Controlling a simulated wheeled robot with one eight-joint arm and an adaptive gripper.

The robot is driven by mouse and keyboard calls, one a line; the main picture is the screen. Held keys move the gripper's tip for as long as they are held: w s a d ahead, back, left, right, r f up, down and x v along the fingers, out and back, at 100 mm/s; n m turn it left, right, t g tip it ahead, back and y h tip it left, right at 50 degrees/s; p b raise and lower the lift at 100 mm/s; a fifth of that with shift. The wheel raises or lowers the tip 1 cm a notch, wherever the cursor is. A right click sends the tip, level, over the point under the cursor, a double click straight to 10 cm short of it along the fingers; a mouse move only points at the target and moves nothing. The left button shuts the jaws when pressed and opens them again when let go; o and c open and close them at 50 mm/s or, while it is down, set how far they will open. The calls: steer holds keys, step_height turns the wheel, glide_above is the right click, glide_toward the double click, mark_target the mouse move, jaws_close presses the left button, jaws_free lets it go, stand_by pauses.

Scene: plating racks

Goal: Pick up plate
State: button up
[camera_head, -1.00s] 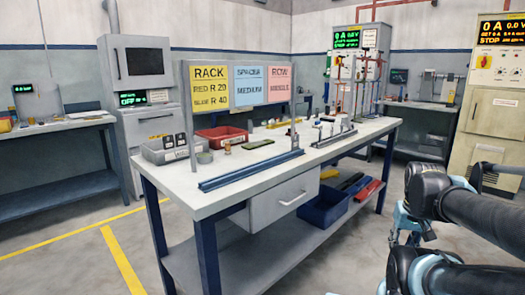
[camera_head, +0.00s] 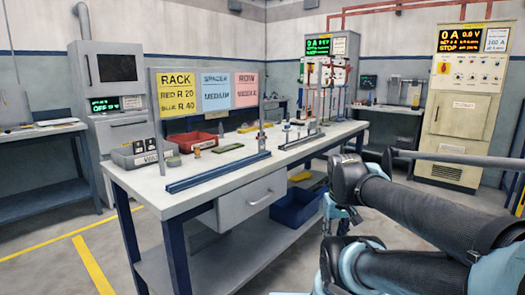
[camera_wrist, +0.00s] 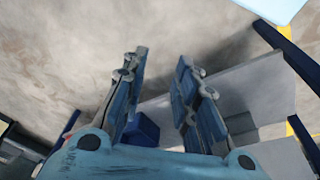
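A small dark green flat piece (camera_head: 230,147) lies on the workbench top (camera_head: 150,185) in the head view; I cannot tell if it is the plate. No other plate can be made out. My gripper (camera_wrist: 160,85) shows in the wrist view with its two blue fingers apart and nothing between them. It points toward the floor beside the bench. In the head view my arm is at the right, in front of the bench, and the fingers are hard to make out.
A blue rail (camera_head: 218,172) lies along the bench's front. A red tray (camera_head: 190,140) and a grey bin (camera_head: 138,156) stand at its left. A sign board (camera_head: 205,93) rises behind the rail. A blue crate (camera_head: 295,208) is on the lower shelf. Floor before the bench is open.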

steer(key=w+a+r+n+t+h, duration=0.1)
steer(key=w+a+r+n+h, duration=0.25)
steer(key=w+r+n, duration=0.55)
steer(key=w+a+r+n+t+h, duration=0.15)
steer(key=w+a+r+n, duration=0.35)
steer(key=w, duration=0.5)
steer(key=n+t+h, duration=0.3)
steer(key=n+t, duration=0.3)
steer(key=n, duration=0.7)
glide_toward(262, 144)
steer(key=x, duration=0.4)
steer(key=shift+w+d+r, duration=0.2)
steer(key=shift+w+d, duration=0.1)
steer(key=shift+d, duration=0.1)
steer(key=shift+a+f+x, duration=0.1)
steer(key=shift+f+x, duration=0.05)
steer(key=shift+x, duration=1.25)
steer(key=shift+a+f+x, duration=0.1)
steer(key=shift+a+x, duration=0.05)
steer(key=shift+x, duration=1.25)
jaws_close()
